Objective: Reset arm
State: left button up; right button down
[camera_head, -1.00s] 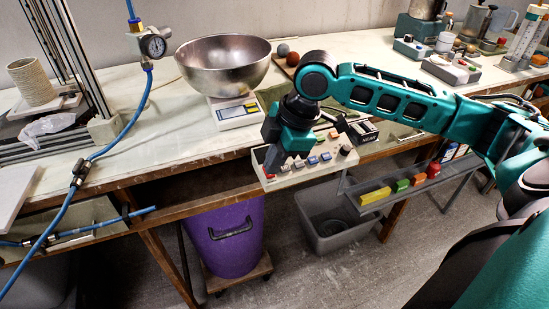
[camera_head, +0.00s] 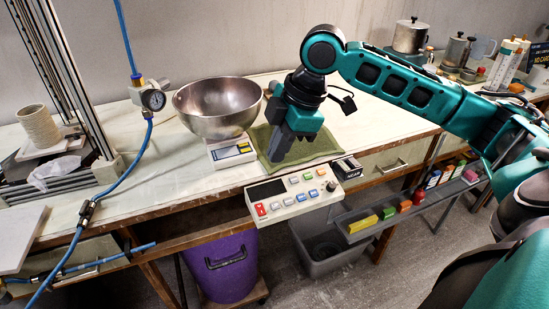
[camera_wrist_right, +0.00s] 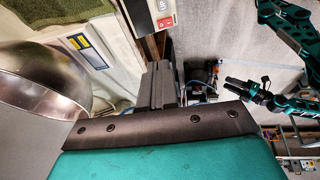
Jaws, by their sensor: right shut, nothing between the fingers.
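My right arm reaches in from the right in the head view. My right gripper (camera_head: 279,152) points down over the green cloth, between the metal bowl and the button panel. It is shut and empty. In the right wrist view its dark fingers (camera_wrist_right: 160,88) show close together, with nothing between them. Another teal arm with a dark gripper (camera_wrist_right: 242,89) shows at the right of the wrist view. It looks like my left one, and is too small to tell open from shut. It does not show in the head view.
The metal bowl (camera_head: 216,118) stands on a white scale (camera_head: 231,153) left of my right gripper. The button panel (camera_head: 294,195) is at the bench's front edge. The green cloth (camera_head: 318,146) lies behind it. A blue hose (camera_head: 125,174) and gauge (camera_head: 154,100) are at left.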

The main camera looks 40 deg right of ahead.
dwell(0.5)
jog(key=w+a+f+m+t+y, duration=0.1)
jog(key=a+f+m+t, duration=0.2)
jog(key=a+f, duration=0.4)
jog(key=w+a+f+m+t+y, duration=0.1)
jog(key=a+f+m+t+y, duration=0.2)
jog(key=f, duration=0.7)
jog(key=s+a+f+m+t+h, duration=0.1)
jog(key=s+f+m+h, duration=0.3)
jog(key=s+f, duration=0.7)
jog(key=shift+s+m+t+h, duration=0.4)
jog(key=shift+s+m+t, duration=0.35)
jog(key=shift+m, duration=0.45)
